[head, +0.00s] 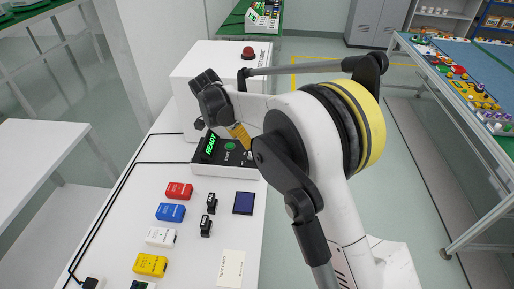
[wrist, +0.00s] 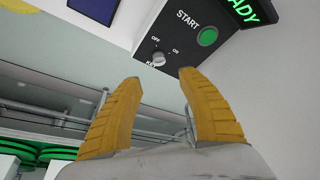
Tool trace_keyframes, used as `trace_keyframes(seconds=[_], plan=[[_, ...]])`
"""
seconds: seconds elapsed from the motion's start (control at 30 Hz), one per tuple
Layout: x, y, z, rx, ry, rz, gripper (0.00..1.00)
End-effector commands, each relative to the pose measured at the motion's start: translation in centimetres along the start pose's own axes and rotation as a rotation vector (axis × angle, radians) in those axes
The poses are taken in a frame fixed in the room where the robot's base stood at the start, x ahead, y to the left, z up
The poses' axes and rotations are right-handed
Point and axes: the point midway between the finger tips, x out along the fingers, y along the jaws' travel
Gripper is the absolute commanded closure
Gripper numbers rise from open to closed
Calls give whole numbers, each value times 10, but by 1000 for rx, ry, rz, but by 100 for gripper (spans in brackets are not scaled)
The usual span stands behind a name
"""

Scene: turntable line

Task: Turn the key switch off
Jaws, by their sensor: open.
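The key switch (wrist: 158,59) is a small pale round knob on a dark panel in the wrist view, with OFF and ON labels beside it. Which label the knob points at is too small to tell. My gripper (wrist: 161,78) is open, its two yellow ribbed fingers spread apart just short of the knob. The knob shows between and slightly beyond the fingertips, apart from them. In the head view, my gripper (head: 243,137) hangs over the right part of the dark control panel (head: 203,166) and partly hides the switch area.
A green START button (wrist: 207,37) and a lit READY display (head: 210,144) are close to the switch. A white cabinet (head: 205,62) with a red button (head: 248,53) stands behind the panel. Coloured boxes, such as the red one (head: 179,190), lie on the white bench in front.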

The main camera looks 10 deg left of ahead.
Motion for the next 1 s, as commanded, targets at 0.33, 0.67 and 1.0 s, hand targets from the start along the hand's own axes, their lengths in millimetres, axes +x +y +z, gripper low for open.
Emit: trace_keyframes(seconds=[0.33,0.67,1.0], plan=[[69,0,0,0,0,0,53],[100,0,-1,-1,0,-1,53],[99,0,-1,-2,-1,-1,79]])
